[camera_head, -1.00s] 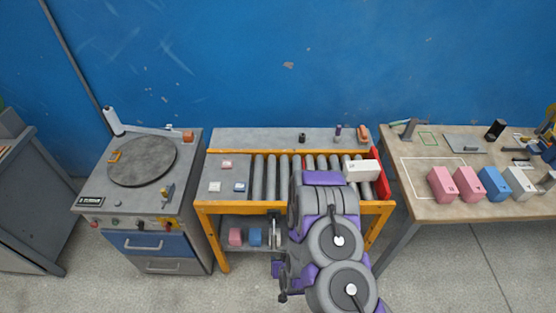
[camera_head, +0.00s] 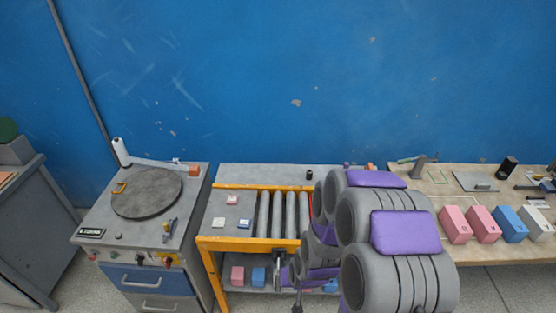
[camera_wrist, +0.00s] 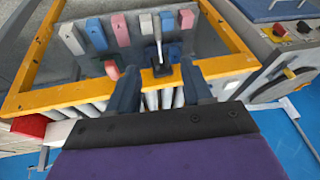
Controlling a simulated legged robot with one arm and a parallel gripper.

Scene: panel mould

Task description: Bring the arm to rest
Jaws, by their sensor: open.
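My arm (camera_head: 390,250) is folded up in the right middle of the head view and covers the right part of the roller conveyor. My gripper (camera_wrist: 160,78) shows in the wrist view with its two dark fingers apart and nothing between them. Past the fingertips is the conveyor's orange frame (camera_wrist: 70,102) with a small upright lever (camera_wrist: 157,40). In the head view I cannot make out the fingers clearly; the arm's lower end is in front of the conveyor (camera_head: 240,244).
A turntable bench (camera_head: 147,193) stands left of the conveyor. A worktable (camera_head: 480,249) with pink, blue and white blocks is at right, close to my arm. Several coloured blocks lie on the conveyor's lower shelf (camera_wrist: 195,45). The blue wall (camera_head: 280,80) is behind.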

